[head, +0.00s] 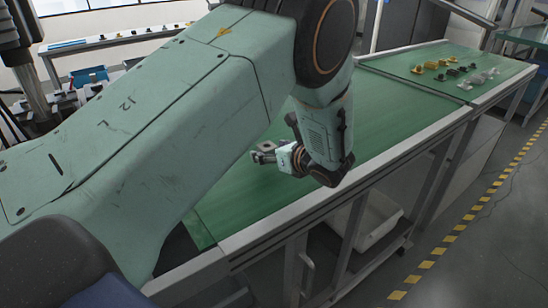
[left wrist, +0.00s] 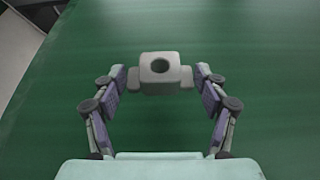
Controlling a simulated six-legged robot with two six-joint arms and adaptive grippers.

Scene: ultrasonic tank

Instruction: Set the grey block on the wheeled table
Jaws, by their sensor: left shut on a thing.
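The grey block (left wrist: 160,82) has a round dark hole in its middle and a small tab on each side. My left gripper (left wrist: 160,74) is shut on it, with one finger at each side tab. In the head view the left gripper (head: 272,156) and the block (head: 262,153) show small over a long green-topped table (head: 400,103). I cannot tell how large the gap under the block is. No wheels show on this table, so I cannot tell if it is the wheeled one. My right gripper is not in view.
Several small yellow, black and clear parts (head: 444,69) lie at the table's far right end. A white bin (head: 370,222) sits below the top. A shelf with small items (head: 120,36) stands at the back left. The green top around the block is clear.

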